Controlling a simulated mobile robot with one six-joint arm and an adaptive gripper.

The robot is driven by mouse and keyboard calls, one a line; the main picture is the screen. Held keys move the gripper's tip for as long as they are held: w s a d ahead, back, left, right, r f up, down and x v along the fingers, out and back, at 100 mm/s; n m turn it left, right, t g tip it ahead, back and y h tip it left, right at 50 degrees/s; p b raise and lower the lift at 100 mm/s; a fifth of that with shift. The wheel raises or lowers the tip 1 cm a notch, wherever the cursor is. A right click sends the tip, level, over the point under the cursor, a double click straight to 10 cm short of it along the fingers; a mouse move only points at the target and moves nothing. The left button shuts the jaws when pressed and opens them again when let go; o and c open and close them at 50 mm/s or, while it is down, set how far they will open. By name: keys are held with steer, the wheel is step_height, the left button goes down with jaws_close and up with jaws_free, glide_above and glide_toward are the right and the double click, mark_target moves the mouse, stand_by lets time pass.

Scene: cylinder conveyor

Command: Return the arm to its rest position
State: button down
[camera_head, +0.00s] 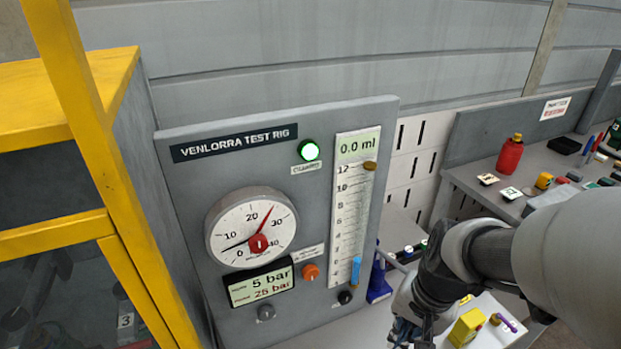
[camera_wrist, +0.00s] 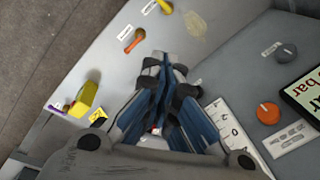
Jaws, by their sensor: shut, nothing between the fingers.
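My gripper (camera_wrist: 164,62) is shut and empty in the wrist view, its dark blue fingers together. It points over the pale grey shelf at the foot of the test rig. In the head view my arm comes in from the right and bends down in front of the rig's right side. There the gripper is at the bottom edge, mostly cut off, so its tips cannot be seen. The Venlorra test rig (camera_head: 182,180) stands upright with a round gauge (camera_head: 245,220), a lit green lamp (camera_head: 309,150) and a display reading 5 bar and 25 bar (camera_head: 260,283).
A yellow-framed cabinet (camera_head: 75,235) stands at left. A workbench (camera_head: 470,180) with a red bottle (camera_head: 510,153) is at right. A yellow block (camera_head: 467,327) lies near my wrist. An orange knob (camera_wrist: 268,113) on the rig is right of my fingers. An orange-handled item (camera_wrist: 134,40) lies beyond the fingertips.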

steer(key=s+a+r+n+t+h, duration=0.1)
steer(key=s+a+r+n+t, duration=0.1)
steer(key=s+r+n, duration=0.4)
steer(key=s+r+t, duration=0.1)
steer(key=s+r, duration=0.3)
steer(key=r, duration=0.1)
steer(key=shift+a+r, duration=0.2)
steer(key=shift+r, duration=0.15)
